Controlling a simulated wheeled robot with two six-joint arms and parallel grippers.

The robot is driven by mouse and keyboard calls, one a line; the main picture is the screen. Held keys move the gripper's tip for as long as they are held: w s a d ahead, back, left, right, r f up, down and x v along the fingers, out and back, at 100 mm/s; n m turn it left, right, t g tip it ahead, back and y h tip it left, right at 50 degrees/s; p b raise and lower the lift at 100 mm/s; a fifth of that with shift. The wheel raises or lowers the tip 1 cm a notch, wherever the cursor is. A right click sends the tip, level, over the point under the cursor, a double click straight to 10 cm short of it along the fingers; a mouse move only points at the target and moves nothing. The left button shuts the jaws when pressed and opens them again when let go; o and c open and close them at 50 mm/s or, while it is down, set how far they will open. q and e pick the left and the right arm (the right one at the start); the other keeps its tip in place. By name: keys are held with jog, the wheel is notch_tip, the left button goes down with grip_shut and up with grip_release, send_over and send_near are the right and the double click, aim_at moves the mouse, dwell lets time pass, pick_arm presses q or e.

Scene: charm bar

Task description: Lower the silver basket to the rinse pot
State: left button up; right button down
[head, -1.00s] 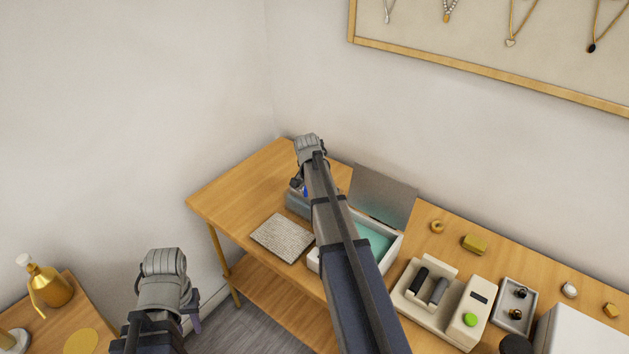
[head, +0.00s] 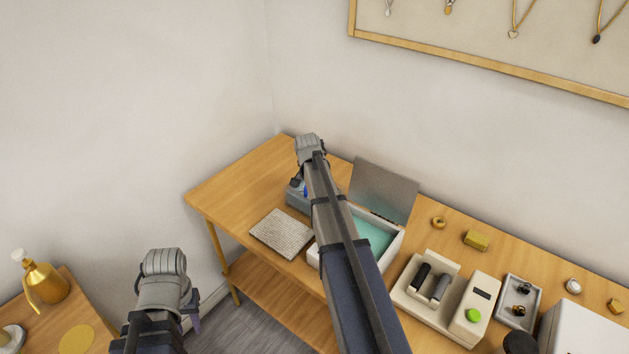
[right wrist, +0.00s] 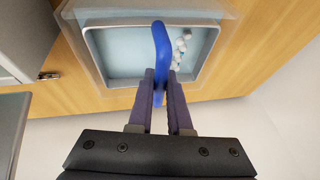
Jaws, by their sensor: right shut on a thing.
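My right gripper (right wrist: 161,80) is shut on an upright blue handle (right wrist: 161,45) in the right wrist view. Beneath the handle is a grey-walled, pale-floored rectangular container (right wrist: 118,55) with several whitish beads (right wrist: 181,46) at its right side. I cannot clearly tell the silver basket's walls from the rinse pot's there. In the head view a grey box (head: 297,201), likely the rinse pot, stands on the table, partly hidden by my right arm. My left gripper (head: 192,322) hangs low at the left, apart from the table; its jaws are mostly hidden.
A white open-lidded box with teal inside (head: 375,232) stands close right of the grey box. A textured light mat (head: 282,234) lies in front. A cream device with a green button (head: 472,316) is further right. The table's far left is clear.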

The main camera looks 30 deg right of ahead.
jog(key=shift+f+b, duration=1.45)
jog(key=shift+f, duration=0.1)
jog(key=shift+f, duration=0.2)
jog(key=c, duration=0.8)
grip_release()
jog(key=shift+o, duration=0.2)
jog(key=shift+r, duration=0.15)
jog(key=p+v, duration=0.6)
jog(key=v, duration=0.1)
jog(key=shift+r+p, duration=0.25)
jog(key=shift+p, duration=0.1)
jog(key=shift+s+a, duration=0.1)
jog(key=shift+s, duration=0.05)
